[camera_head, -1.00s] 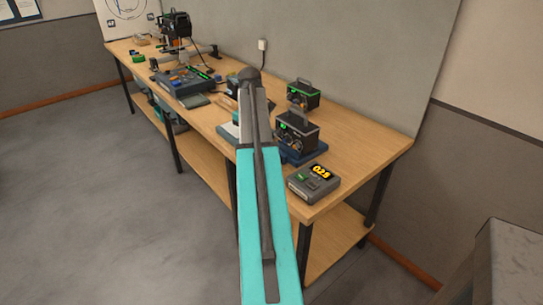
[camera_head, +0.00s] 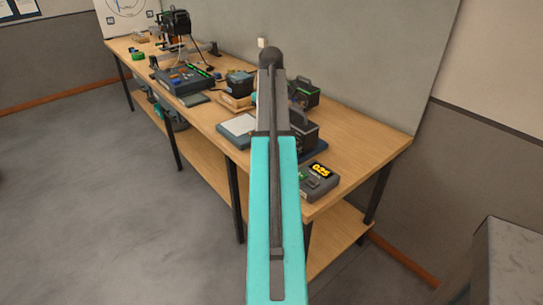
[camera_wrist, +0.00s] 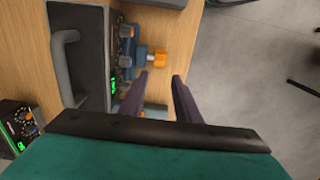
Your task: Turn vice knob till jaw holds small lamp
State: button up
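My gripper (camera_wrist: 160,88) is open in the wrist view, with two dark fingers apart and nothing between them. An orange knob (camera_wrist: 159,58) on a small blue vice (camera_wrist: 141,55) lies just beyond the fingertips, between the lines of the fingers. It looks apart from both fingers. The small lamp cannot be made out in either view. In the head view my arm covers the middle of the bench, and the gripper and vice do not show there.
A black box with a handle (camera_wrist: 85,60) stands close left of the vice. A second handled box (camera_head: 304,94) and a timer box (camera_head: 318,181) are on the wooden bench (camera_head: 352,150). A white pad (camera_head: 238,124) lies left of my arm. The bench edge and floor are close by.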

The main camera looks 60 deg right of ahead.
jog(key=shift+f+p, duration=1.1)
jog(key=shift+f, duration=5.3)
grip_shut()
